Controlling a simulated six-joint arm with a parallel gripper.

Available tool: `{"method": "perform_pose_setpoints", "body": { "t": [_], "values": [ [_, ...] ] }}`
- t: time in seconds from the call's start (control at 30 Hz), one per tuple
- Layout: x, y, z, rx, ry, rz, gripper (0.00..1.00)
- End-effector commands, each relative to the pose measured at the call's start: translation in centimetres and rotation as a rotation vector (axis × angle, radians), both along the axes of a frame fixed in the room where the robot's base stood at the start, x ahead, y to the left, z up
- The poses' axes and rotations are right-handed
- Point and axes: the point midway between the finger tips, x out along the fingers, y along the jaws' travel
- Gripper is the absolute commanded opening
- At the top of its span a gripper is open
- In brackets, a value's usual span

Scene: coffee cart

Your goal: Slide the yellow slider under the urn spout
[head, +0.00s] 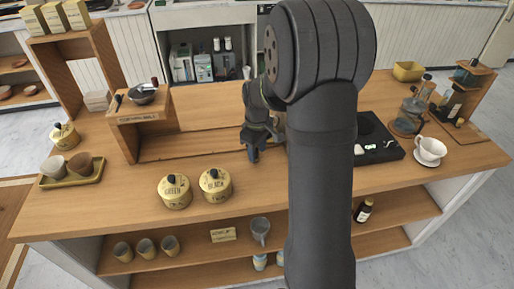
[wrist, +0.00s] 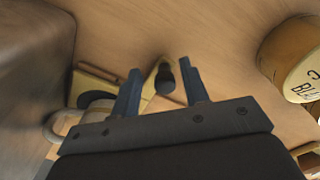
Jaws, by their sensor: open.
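My gripper (head: 258,148) is open and points down near the middle of the counter in the head view. In the wrist view its two blue-grey fingers (wrist: 163,90) stand apart, with a dark, rounded knob (wrist: 166,79) showing between them. A narrow yellow piece (wrist: 151,83) runs beside the knob; it looks like the slider, mostly hidden by the gripper. Whether a finger touches it I cannot tell. A large dark, shiny body (wrist: 35,60), perhaps the urn, fills the left of the wrist view. No spout can be made out, and my arm covers that area in the head view.
Two yellow canisters, GREEN (head: 174,191) and BLACK (head: 215,185), stand left of my gripper; BLACK also shows in the wrist view (wrist: 293,58). A black tray-like unit (head: 378,142) and a white cup (head: 430,149) are on the right.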

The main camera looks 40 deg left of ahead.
Motion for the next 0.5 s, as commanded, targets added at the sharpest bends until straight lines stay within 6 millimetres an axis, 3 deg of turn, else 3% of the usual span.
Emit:
{"method": "perform_pose_setpoints", "body": {
  "t": [0.23,0.5],
  "values": [
    [0.0,0.1,2.2,0.004,-0.003,0.000,0.41],
    [0.0,0.1,8.7,0.005,-0.004,0.000,0.41]
  ]
}}
